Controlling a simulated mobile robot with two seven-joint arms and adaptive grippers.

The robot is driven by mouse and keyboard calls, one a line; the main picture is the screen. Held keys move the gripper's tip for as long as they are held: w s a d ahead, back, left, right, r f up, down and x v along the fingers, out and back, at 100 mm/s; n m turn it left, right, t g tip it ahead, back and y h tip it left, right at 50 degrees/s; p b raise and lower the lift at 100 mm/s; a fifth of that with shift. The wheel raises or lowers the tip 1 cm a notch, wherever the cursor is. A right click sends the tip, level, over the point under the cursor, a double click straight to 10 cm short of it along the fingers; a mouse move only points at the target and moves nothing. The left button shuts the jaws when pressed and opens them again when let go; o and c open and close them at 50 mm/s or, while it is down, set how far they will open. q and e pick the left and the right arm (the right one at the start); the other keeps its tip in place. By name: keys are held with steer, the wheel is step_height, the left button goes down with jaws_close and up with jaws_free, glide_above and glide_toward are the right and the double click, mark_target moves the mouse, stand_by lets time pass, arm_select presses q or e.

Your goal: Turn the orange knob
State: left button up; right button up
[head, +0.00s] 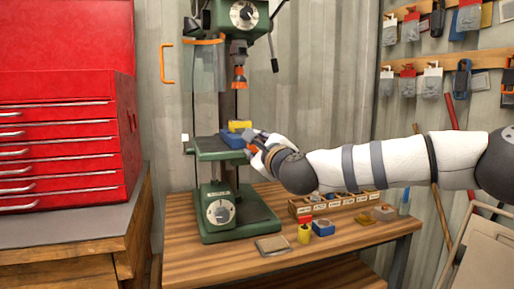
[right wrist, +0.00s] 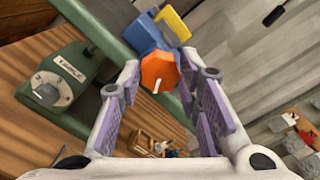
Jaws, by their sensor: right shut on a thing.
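The orange knob (right wrist: 158,71) is eight-sided with a white pointer mark, and sits on the end of a blue vise (right wrist: 146,34) in the right wrist view. In the head view the vise (head: 233,137) rests on the drill press table (head: 218,154). My right gripper (right wrist: 160,82) is at the knob, one finger on each side of it, shut on it. In the head view the right gripper (head: 254,143) reaches the vise's right end, and the hand partly hides the knob. My left gripper is not in view.
The green drill press (head: 223,190) stands on a wooden bench (head: 190,262), with its orange-tipped chuck (head: 239,76) above the vise. A compartment tray (head: 330,204) and small blocks lie to the right. A red tool chest (head: 65,140) stands at left.

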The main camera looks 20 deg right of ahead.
steer(key=shift+r+m, duration=0.25)
steer(key=shift+m, duration=0.25)
steer(key=o, duration=1.1)
steer(key=shift+a, duration=0.1)
steer(key=shift+o, duration=0.2)
steer(key=shift+f, duration=0.1)
steer(key=s, duration=1.2)
steer(key=shift+d, duration=0.25)
